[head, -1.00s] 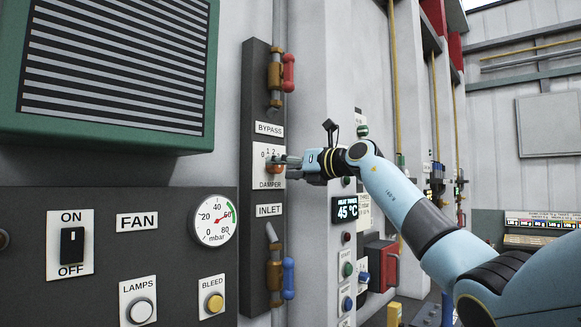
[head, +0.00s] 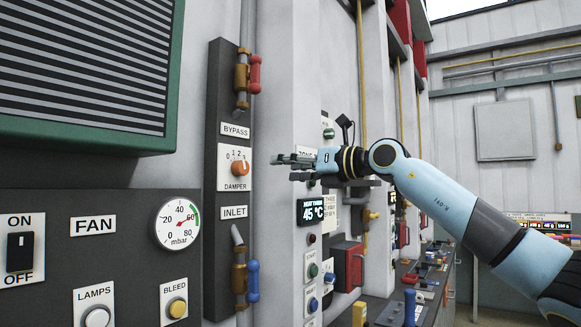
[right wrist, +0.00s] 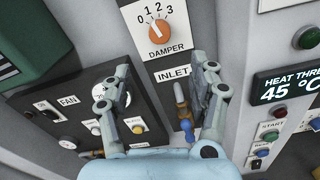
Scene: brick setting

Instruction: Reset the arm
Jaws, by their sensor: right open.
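My right arm (head: 445,205) comes in from the right in the head view. Its right gripper (head: 280,167) is open and empty, pointing left, a little to the right of the damper panel and apart from it. The right wrist view also shows both fingers of the right gripper (right wrist: 160,95) spread with nothing between them. The orange damper knob (head: 240,168) sits on its white plate below the bypass label. It shows whole in the right wrist view (right wrist: 159,32), beyond the fingertips. My left gripper is not in view.
A dark fan panel (head: 60,265) with switch, gauge and buttons is at left. The bypass valve (head: 254,74) has a red handle, the inlet valve (head: 253,281) a blue one. The heat display (head: 311,210) reads 45 °C. A bench with controls (head: 425,280) runs back at right.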

